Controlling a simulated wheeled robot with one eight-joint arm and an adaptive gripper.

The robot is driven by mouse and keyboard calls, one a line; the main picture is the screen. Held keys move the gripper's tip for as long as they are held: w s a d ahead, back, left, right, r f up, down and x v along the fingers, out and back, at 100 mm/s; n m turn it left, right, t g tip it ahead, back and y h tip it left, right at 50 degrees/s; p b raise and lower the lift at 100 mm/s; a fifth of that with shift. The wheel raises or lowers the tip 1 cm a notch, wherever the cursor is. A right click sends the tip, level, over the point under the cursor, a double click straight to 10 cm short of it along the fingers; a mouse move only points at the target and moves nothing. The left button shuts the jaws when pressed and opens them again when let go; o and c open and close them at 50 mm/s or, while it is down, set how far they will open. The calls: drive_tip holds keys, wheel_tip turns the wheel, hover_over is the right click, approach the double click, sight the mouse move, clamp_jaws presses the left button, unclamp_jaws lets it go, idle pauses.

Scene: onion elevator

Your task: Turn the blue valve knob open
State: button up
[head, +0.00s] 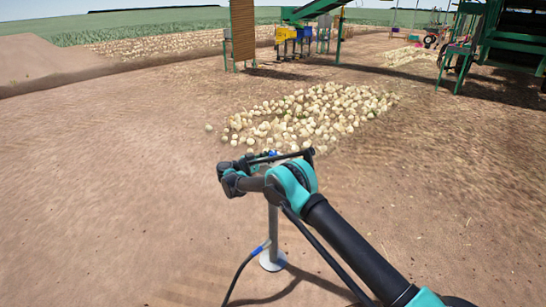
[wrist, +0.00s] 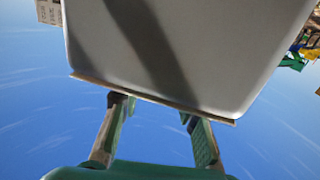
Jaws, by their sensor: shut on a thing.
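A small patch of blue, which looks like the blue valve knob (head: 271,153), shows at the top of a slim grey post (head: 272,230), mostly hidden behind my dark arm end. My gripper is at this knob in the head view; its fingers are too small to make out there. In the wrist view, the two fingers of my gripper (wrist: 158,112) reach up to the edge of a large pale grey, flat-faced thing (wrist: 215,45), with blue sky behind. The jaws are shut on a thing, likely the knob. No blue knob face shows in the wrist view.
A hose (head: 240,275) with a blue end runs from the post's foot along the ground. A heap of onions (head: 320,115) lies behind the post. Green machinery (head: 510,40) stands at the back right. Open bare soil lies to the left.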

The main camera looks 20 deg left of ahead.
sight(273, 153)
drive_tip(key=shift+m+g+h, duration=0.4)
drive_tip(key=shift+h, duration=0.1)
drive_tip(key=o, duration=1.2)
drive_tip(key=shift+r, duration=0.1)
wheel_tip(273, 153, up, 10)
drive_tip(key=shift+f, duration=0.15)
